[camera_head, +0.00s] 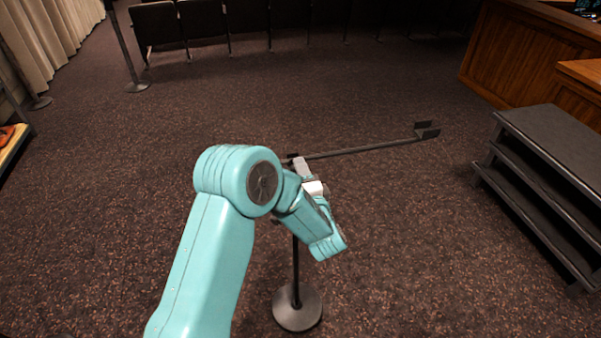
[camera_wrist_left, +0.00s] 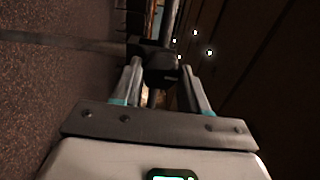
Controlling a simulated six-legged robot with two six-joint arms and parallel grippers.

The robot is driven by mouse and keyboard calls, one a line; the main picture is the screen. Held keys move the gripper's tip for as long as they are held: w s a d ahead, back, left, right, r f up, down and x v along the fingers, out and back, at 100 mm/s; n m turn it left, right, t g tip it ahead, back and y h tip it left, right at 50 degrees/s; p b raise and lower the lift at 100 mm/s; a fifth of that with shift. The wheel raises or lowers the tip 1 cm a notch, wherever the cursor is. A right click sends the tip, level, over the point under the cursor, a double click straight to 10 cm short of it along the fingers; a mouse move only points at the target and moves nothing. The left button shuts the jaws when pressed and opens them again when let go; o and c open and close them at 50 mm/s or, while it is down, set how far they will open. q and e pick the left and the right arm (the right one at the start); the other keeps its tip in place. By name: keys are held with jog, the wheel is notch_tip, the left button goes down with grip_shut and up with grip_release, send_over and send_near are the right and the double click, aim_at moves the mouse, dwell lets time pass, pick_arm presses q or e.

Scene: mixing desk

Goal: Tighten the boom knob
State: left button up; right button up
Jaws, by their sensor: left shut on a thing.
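A dark stand with a round base (camera_head: 297,307) and an upright pole (camera_head: 296,262) is in the middle of the head view. Its boom (camera_head: 365,148) reaches to the right from the top of the pole and ends in a small cradle (camera_head: 427,131). My left gripper (camera_head: 298,165) is at the joint of pole and boom, partly hidden by my own arm. In the left wrist view, the two fingers of my left gripper (camera_wrist_left: 162,78) are shut on the dark boom knob (camera_wrist_left: 160,65). The knob's details are too dark to tell. My right gripper is not in view.
Dark steps (camera_head: 545,150) and a wooden desk (camera_head: 525,50) stand on the right. A row of seats (camera_head: 205,20) lines the back. A post with a round foot (camera_head: 138,86) stands at the back left. The carpet around the stand is clear.

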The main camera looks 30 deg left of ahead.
pick_arm(q)
jog(key=o, duration=1.1)
jog(key=shift+c, duration=0.2)
jog(key=b+v, duration=0.3)
jog(key=v, duration=1.3)
jog(key=shift+s+d, duration=0.15)
jog(key=shift+s, duration=0.05)
